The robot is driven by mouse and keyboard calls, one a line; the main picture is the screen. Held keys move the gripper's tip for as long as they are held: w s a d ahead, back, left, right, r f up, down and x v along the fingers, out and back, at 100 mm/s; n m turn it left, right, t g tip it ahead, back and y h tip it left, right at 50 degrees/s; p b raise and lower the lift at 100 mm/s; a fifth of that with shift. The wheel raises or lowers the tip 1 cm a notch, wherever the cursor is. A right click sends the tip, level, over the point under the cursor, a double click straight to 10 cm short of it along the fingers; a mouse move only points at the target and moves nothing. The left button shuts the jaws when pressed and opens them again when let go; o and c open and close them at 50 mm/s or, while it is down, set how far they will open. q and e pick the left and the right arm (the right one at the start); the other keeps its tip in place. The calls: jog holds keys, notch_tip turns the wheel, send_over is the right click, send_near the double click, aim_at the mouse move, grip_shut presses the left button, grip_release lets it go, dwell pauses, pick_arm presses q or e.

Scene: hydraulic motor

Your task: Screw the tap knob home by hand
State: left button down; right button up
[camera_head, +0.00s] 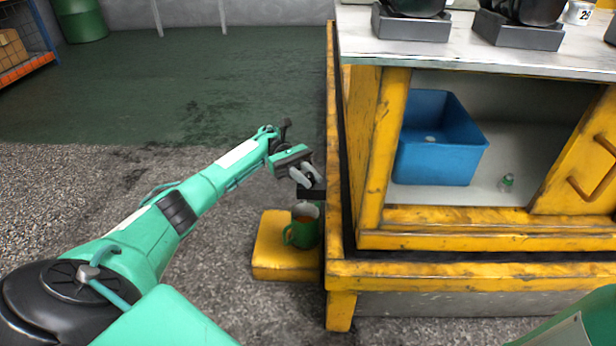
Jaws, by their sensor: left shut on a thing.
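My left gripper (305,180) reaches in from the left to the left side of the yellow cabinet (384,150). Its jaws are shut at a small dark fitting (312,193) on that side, where the tap knob is. The knob itself is hidden by the jaws, so its seating cannot be seen. Just below is a pale rounded part (306,209), too small to make out clearly. A green mug (304,232) with orange inside stands under it on a yellow step (268,252). My right gripper is out of view.
A shelf rack (30,65) and green barrel (80,20) are far left. The floor between is clear.

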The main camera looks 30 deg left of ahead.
pick_arm(q)
jog(key=shift+f+g, duration=0.1)
jog(key=shift+g, duration=0.2)
jog(key=c, duration=1.3)
grip_release()
